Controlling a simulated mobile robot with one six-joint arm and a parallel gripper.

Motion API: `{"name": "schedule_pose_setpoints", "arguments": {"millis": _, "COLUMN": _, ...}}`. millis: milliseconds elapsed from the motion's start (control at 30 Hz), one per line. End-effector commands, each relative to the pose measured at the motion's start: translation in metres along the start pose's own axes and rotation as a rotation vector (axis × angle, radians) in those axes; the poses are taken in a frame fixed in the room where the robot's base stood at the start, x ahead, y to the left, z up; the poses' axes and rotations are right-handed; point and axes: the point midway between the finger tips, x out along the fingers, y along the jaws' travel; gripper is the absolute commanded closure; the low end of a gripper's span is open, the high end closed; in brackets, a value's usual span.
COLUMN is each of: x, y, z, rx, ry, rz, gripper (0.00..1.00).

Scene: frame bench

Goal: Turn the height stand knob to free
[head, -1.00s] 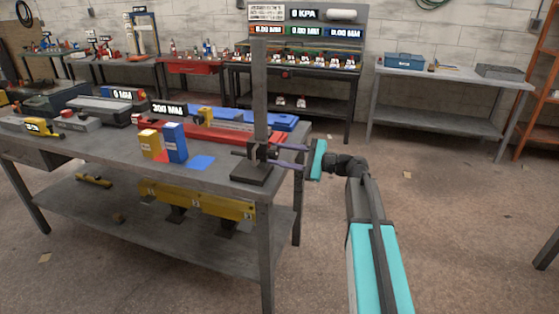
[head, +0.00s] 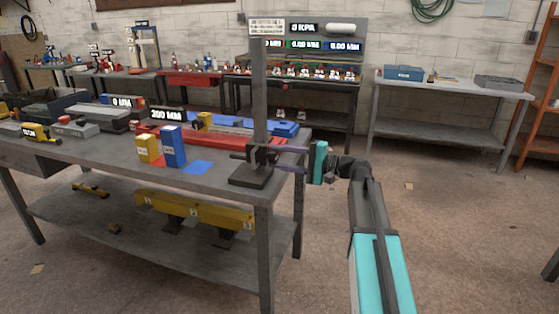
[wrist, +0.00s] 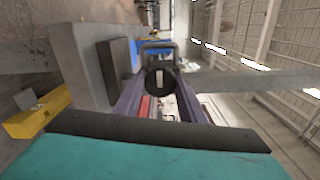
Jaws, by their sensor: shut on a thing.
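The height stand (head: 260,95) is a tall grey column on a dark square base (head: 251,177) at the bench's near right corner. A dark clamp (head: 262,155) sits low on the column. The knob (wrist: 160,88) is a dark round disc with a pale bar on its face, upright in the wrist picture. My gripper (head: 285,158) reaches in from the right with its purple fingers at the clamp. In the wrist view my gripper (wrist: 160,95) has one finger on each side of the knob and is shut on it. The exact finger contacts are hard to see.
The grey bench (head: 100,150) holds a yellow box (head: 149,148), a blue box (head: 172,147) and a red tool rail left of the stand. A yellow beam (head: 195,210) lies on the lower shelf.

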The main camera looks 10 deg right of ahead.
Motion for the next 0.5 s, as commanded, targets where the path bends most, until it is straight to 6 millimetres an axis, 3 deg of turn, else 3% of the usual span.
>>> {"name": "schedule_pose_setpoints", "arguments": {"millis": 333, "x": 0.0001, "y": -0.0003, "z": 0.0002, "rx": -0.006, "ry": -0.001, "rz": 0.000, "gripper": 0.86}}
{"name": "schedule_pose_setpoints", "arguments": {"millis": 367, "x": 0.0001, "y": -0.0003, "z": 0.0002, "rx": -0.006, "ry": 0.000, "rz": 0.000, "gripper": 0.60}}
{"name": "schedule_pose_setpoints", "arguments": {"millis": 433, "x": 0.0001, "y": -0.0003, "z": 0.0002, "rx": -0.005, "ry": -0.001, "rz": 0.000, "gripper": 0.48}}
{"name": "schedule_pose_setpoints", "arguments": {"millis": 500, "x": 0.0001, "y": -0.0002, "z": 0.0002, "rx": -0.005, "ry": 0.000, "rz": 0.000, "gripper": 0.45}}
